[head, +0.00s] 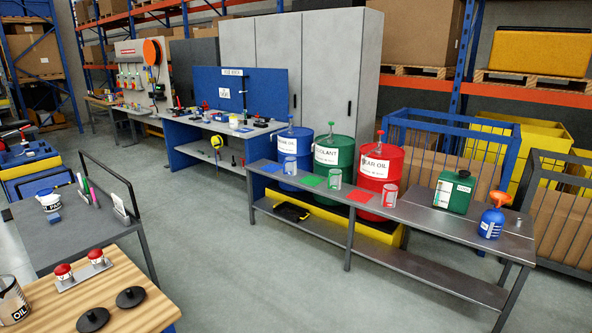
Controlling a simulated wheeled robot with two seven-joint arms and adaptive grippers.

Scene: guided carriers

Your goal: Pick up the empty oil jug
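No jug is clearly marked as the empty oil jug. A container labelled "OIL" (11,300) is cut off at the lower left. Neither gripper is in view.
The bench (420,215) also holds a green canister (454,191) and a blue bottle with an orange funnel (492,221). A wooden table (60,318) and grey cart (75,235) stand at the left. The grey floor (260,270) between them and the bench is clear.

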